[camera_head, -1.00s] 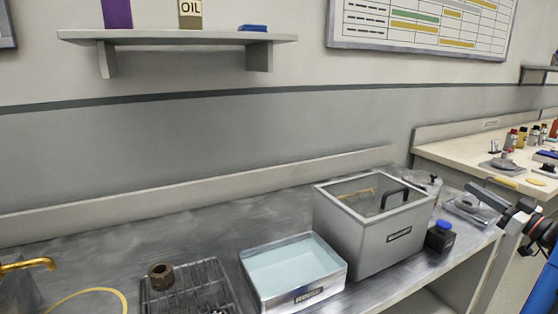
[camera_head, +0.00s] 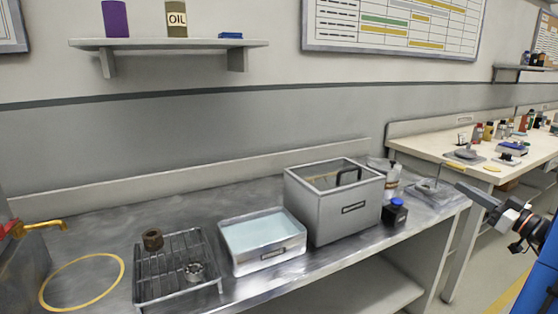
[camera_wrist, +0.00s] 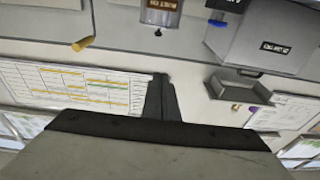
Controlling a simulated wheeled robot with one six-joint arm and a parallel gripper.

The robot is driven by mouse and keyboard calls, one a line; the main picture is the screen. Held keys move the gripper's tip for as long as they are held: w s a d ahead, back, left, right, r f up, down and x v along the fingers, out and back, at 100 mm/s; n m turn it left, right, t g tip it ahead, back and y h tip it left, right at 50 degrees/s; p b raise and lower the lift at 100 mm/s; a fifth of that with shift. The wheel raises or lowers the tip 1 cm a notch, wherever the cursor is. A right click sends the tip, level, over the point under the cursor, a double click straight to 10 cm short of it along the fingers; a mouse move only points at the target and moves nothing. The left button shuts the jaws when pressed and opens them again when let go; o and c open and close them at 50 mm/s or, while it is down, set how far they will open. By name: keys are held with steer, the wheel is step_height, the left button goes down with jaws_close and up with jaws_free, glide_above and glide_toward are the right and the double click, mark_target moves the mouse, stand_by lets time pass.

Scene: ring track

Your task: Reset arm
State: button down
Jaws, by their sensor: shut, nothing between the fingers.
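My gripper (camera_head: 468,192) is at the right side of the head view, at the end of my arm, in the air near the right end of the steel bench (camera_head: 330,262). In the wrist view its fingers (camera_wrist: 162,100) are together with nothing between them. The wrist view shows wall items, among them a chart (camera_wrist: 80,88), and it looks upside down. No object is in contact with my gripper.
A brass tap (camera_head: 45,226) is at left. A second bench (camera_head: 425,143) stands at right.

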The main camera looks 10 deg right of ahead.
steer(key=s+a+f+g+y, duration=0.25)
steer(key=a+g, duration=0.25)
steer(key=a, duration=0.9)
steer(key=s+a+f+g+y, duration=0.1)
steer(key=a+f+g, duration=0.35)
steer(key=a, duration=0.95)
steer(key=s+a+f+m+g+h, duration=0.1)
steer(key=s+a+f+g+h, duration=0.2)
steer(key=s+a+g, duration=0.45)
steer(key=s+d+f+m+t+h, duration=0.1)
steer(key=s+f+m+t+h, duration=0.2)
steer(key=s+h, duration=0.5)
steer(key=shift+s+d, duration=0.2)
steer(key=shift+s, duration=2)
